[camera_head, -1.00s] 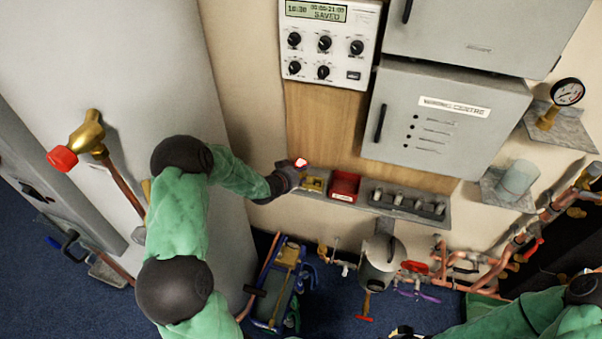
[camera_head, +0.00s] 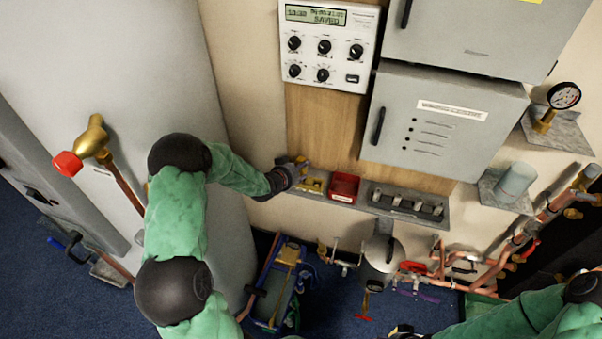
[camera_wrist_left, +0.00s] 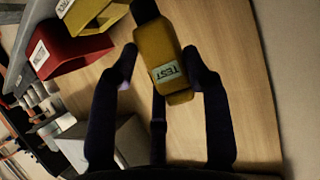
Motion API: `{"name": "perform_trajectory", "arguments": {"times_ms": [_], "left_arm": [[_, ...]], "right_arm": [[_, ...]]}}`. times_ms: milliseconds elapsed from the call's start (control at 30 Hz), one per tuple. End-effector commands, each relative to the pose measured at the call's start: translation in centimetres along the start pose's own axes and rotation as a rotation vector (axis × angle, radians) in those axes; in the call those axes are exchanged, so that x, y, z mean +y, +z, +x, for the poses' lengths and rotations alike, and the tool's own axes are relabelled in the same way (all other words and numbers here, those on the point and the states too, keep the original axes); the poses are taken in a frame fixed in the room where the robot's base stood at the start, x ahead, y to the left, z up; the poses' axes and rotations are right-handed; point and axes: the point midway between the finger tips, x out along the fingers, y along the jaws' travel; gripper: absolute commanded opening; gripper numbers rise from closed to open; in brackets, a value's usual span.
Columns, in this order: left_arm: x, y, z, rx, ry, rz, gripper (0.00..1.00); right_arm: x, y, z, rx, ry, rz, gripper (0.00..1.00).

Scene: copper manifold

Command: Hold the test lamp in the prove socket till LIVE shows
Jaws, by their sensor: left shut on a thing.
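The test lamp (camera_wrist_left: 172,60) is a yellow block with a white TEST label and a dark end at the top of the left wrist view. My left gripper (camera_wrist_left: 161,68) is shut on it, one finger on each side. In the head view the lamp (camera_head: 302,162) is a small yellow piece at my left gripper (camera_head: 293,168), by the left end of the wall shelf. A yellow holder (camera_head: 312,185) sits just below; it also shows at the top of the left wrist view (camera_wrist_left: 95,14), apart from the lamp. I cannot tell which part is the prove socket. No LIVE sign is readable.
A red bin (camera_head: 343,187) and a dark switch strip (camera_head: 408,203) share the grey shelf (camera_head: 362,207). The controller (camera_head: 328,45), reading SAVED, and the wiring centre (camera_head: 440,125) hang above. Copper pipes are at right; a tool tote (camera_head: 275,285) stands on the floor.

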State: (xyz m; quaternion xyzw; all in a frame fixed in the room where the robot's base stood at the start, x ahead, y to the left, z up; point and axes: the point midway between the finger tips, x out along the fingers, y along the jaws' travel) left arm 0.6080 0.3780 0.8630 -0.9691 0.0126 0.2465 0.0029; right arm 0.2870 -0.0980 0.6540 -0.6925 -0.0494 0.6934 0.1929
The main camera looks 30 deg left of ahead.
Motion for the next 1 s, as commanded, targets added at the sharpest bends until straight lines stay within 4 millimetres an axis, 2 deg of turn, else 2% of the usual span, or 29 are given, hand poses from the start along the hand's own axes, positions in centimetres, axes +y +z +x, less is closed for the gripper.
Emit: {"name": "perform_trajectory", "arguments": {"times_ms": [500, 1000], "left_arm": [[0.0, -2.0, -1.1, 0.002, 0.0, 0.001, 0.11], [0.0, -2.0, -1.1, 0.001, 0.0, 0.001, 0.11]], "right_arm": [[-0.5, 0.1, -1.3, 0.0, 0.0, 0.0, 0.44], [-0.5, 0.1, -1.3, 0.0, 0.0, 0.0, 0.44]]}}
